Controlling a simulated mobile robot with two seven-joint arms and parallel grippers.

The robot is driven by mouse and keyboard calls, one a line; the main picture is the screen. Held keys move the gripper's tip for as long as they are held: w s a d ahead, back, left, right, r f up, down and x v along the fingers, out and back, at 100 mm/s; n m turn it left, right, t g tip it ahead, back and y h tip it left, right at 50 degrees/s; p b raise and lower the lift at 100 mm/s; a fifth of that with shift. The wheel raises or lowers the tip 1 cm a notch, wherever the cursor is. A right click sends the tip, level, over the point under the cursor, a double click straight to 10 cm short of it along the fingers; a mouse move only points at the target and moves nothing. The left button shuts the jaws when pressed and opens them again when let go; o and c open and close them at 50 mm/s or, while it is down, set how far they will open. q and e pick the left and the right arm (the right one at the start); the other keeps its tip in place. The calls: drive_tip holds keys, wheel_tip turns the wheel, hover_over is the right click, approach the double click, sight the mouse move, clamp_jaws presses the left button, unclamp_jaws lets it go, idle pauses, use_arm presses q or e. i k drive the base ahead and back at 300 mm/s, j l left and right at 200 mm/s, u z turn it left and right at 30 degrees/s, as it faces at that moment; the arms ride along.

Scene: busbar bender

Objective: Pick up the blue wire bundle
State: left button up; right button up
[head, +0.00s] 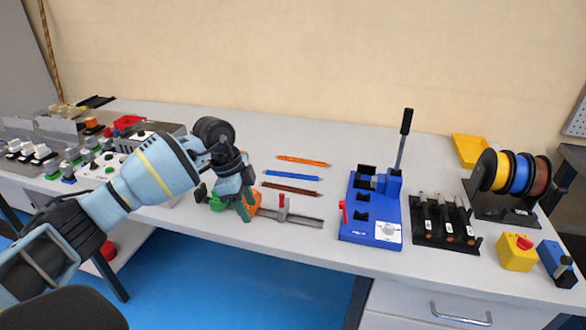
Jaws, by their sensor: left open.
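The blue wire bundle (293,175) lies flat on the white workbench, between an orange bundle (302,160) above it and a brown bundle (292,188) below it. My left gripper (246,212) points down over the bench, to the left of the bundles and slightly nearer the front edge. It is open, with no wire bundle in it, and apart from the blue bundle. My right gripper does not show.
A rail with a red-handled clamp (283,208) and green and orange parts lies below the gripper. A blue bender (371,208) with an upright lever stands right of the bundles. Wire spools (520,173) are farther right. Bench space behind the bundles is clear.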

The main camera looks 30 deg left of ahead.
sight(269, 171)
drive_tip(key=i+j, duration=0.15)
drive_tip(key=i, duration=0.3)
drive_tip(key=i+j, duration=0.15)
drive_tip(key=i, duration=0.25)
